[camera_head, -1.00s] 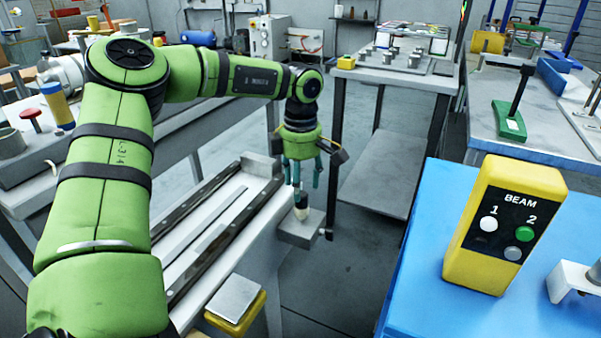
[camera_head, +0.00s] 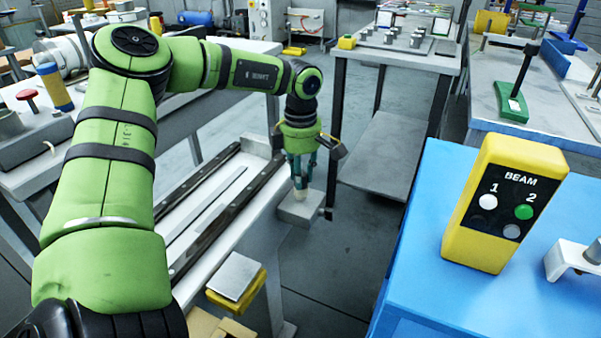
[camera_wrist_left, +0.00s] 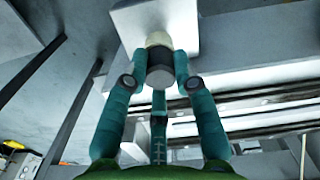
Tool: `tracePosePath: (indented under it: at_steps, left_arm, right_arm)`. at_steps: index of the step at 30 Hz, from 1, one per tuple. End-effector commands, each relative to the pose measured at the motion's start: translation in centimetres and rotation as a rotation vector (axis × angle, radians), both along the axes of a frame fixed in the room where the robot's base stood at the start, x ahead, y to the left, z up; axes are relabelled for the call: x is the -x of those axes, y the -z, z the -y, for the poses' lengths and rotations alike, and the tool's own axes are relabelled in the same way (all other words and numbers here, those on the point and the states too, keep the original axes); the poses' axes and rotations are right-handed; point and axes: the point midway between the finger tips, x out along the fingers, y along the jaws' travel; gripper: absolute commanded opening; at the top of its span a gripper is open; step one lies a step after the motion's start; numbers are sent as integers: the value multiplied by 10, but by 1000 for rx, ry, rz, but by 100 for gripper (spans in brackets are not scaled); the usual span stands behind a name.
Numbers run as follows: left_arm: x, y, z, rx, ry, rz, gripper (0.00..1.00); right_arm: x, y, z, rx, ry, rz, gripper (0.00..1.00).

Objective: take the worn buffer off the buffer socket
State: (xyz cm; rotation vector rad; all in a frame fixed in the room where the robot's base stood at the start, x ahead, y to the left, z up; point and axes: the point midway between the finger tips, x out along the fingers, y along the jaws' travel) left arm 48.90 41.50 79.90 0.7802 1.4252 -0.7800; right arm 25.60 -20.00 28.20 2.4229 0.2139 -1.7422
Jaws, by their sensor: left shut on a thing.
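The worn buffer (camera_wrist_left: 160,58) is a short cylinder with a cream part, a dark band and a grey end face. In the head view its cream lower part (camera_head: 300,195) shows below my fingers, on the pale grey block that appears to be the buffer socket (camera_head: 297,214). The block also shows in the wrist view (camera_wrist_left: 180,18). My left gripper (camera_head: 301,176) points down over the block. Its teal fingers are shut around the buffer in the wrist view (camera_wrist_left: 160,72). The buffer looks upright; the seat under it is hidden. My right gripper is not in view.
A white bench with dark rails (camera_head: 225,200) runs left of the block. A yellow pad with a grey plate (camera_head: 236,278) stands in front. A blue table (camera_head: 420,255) with a yellow BEAM box (camera_head: 503,205) is at the right. A grey metal table (camera_head: 395,55) stands behind.

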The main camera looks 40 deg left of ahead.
Motion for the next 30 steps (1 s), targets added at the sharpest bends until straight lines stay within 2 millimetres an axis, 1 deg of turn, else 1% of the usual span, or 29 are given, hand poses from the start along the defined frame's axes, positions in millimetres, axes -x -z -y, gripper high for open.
tracePosePath:
  at_steps: [30]
  left_arm:
    - [0,-39,0,-1,0,0,0]
  right_arm:
    - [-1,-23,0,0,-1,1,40]
